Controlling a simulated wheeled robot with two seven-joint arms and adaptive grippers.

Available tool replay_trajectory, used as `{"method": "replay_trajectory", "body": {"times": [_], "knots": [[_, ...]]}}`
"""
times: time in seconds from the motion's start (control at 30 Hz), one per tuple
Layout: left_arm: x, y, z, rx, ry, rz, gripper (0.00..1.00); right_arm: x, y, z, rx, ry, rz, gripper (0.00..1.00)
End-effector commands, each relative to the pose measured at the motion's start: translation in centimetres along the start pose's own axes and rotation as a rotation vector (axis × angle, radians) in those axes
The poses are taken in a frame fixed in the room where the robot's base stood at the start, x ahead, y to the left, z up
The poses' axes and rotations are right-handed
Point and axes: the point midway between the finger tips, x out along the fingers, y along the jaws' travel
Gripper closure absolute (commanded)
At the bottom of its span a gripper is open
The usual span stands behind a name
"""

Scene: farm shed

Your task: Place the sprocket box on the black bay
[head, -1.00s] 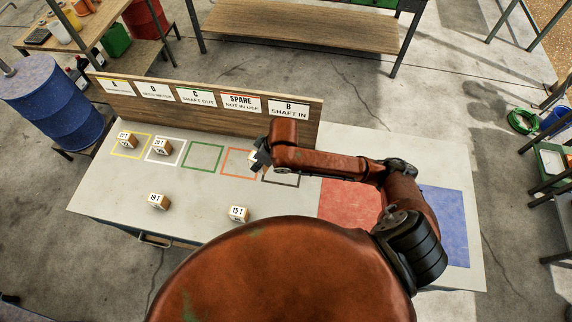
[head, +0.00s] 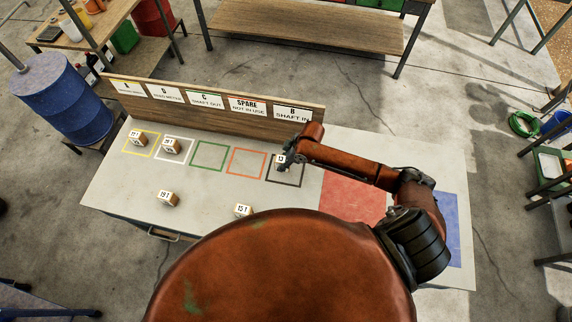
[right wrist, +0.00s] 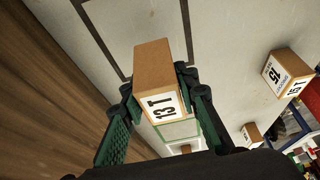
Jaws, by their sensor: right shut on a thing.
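My right gripper (head: 286,163) is shut on the cardboard sprocket box marked 13 T (head: 280,159), at the black bay (head: 285,184) on the table. In the right wrist view the box (right wrist: 156,68) sits between the two green fingers, its white label facing the camera. The black outline (right wrist: 105,45) shows behind it there. The arm and box hide part of the bay in the head view. I cannot tell whether the box touches the table. My left gripper is not in view.
Boxes stand in the yellow bay (head: 125,151) and the white bay (head: 161,156). The green bay (head: 194,162) and orange bay (head: 230,173) are empty. Boxes marked 19 T (head: 168,198) and 15 T (head: 243,210) stand nearer. An upright label board (head: 225,118) runs behind the bays.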

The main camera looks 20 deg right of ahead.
Motion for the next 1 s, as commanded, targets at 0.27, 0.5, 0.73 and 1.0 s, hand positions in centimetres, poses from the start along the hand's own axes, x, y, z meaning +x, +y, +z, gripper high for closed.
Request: {"method": "replay_trajectory", "body": {"times": [0.27, 0.5, 0.73, 1.0], "knots": [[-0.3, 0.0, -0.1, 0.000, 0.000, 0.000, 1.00, 1.5, 1.4, 1.6, 0.002, 0.000, 0.001, 0.99], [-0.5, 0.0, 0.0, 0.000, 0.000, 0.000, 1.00, 4.1, 1.3, 2.5, 0.000, 0.002, 0.000, 0.99], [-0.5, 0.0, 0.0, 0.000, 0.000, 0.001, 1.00, 4.2, 1.3, 2.6, -0.001, 0.002, 0.001, 0.99], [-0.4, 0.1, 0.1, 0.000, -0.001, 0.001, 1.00, 4.4, 1.3, 2.7, 0.000, 0.001, 0.001, 0.63]]}}
